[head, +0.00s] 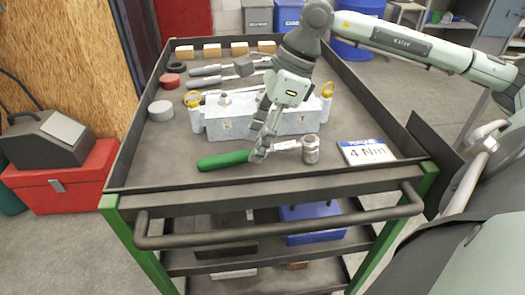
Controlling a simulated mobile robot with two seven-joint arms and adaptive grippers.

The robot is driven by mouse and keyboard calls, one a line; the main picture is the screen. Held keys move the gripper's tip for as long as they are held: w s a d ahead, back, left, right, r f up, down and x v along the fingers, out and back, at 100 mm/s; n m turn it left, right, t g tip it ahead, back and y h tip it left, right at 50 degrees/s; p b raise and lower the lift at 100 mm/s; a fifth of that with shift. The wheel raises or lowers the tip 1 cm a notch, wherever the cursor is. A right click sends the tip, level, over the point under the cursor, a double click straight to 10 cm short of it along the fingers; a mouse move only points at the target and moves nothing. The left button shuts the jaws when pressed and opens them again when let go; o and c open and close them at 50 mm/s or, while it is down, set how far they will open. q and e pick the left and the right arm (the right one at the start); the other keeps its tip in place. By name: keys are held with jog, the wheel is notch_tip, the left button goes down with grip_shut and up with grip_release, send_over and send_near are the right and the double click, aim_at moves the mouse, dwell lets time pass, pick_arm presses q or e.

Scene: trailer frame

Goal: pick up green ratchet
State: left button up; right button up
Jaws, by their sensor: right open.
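The green ratchet (222,160) lies on the cart's top tray near the front edge. Its green handle points left and its metal end points right, towards a silver socket (310,149). My right gripper (260,152) reaches down from above, with its fingertips at the ratchet where the handle meets the metal part. It is open, and its fingers hide a short stretch of the ratchet. I cannot tell whether they touch it. My left gripper is not in view.
A grey metal block (235,120) with yellow-ringed ends lies just behind the ratchet. A "4 Nm" card (366,152) lies to the right. Wrenches (210,81) and small blocks (239,48) lie farther back. The tray's raised rim (150,181) and handle bar (285,235) are in front.

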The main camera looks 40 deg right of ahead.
jog(key=shift+x, duration=1.25)
grip_shut()
jog(key=shift+r, duration=0.1)
